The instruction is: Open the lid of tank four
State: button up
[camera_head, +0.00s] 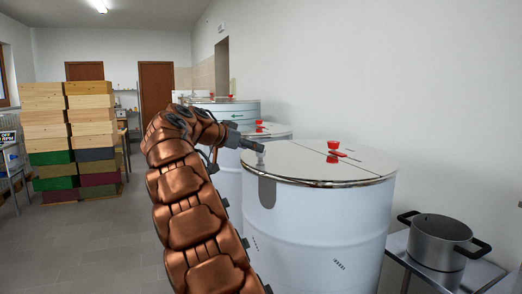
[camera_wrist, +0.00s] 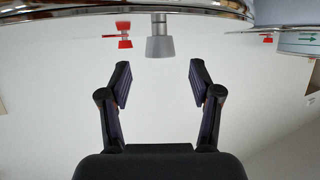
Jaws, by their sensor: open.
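The nearest tank is a tall white drum (camera_head: 310,230) with a shiny flat lid (camera_head: 300,168) lying closed on it; I see no number on it. A small grey knob (camera_head: 260,158) stands near the lid's left edge. In the wrist view, which looks upside down, the grey knob (camera_wrist: 159,44) is ahead of and between my fingertips, apart from them. A red fitting (camera_head: 333,148) sits on the lid's middle and shows in the wrist view (camera_wrist: 123,36). My gripper (camera_head: 248,145) is open and empty, beside the knob at the lid's left edge.
Other white tanks with red fittings stand behind, the closest with its lid (camera_head: 265,130) close to my gripper. A steel pot (camera_head: 437,243) is on a low stand at right. Stacked wooden boxes (camera_head: 75,145) stand at left. The floor (camera_head: 90,235) between is clear.

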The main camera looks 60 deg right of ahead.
jog(key=p+x, duration=0.1)
jog(key=x, duration=0.4)
jog(key=shift+f, duration=0.1)
grip_shut()
dwell(0.4)
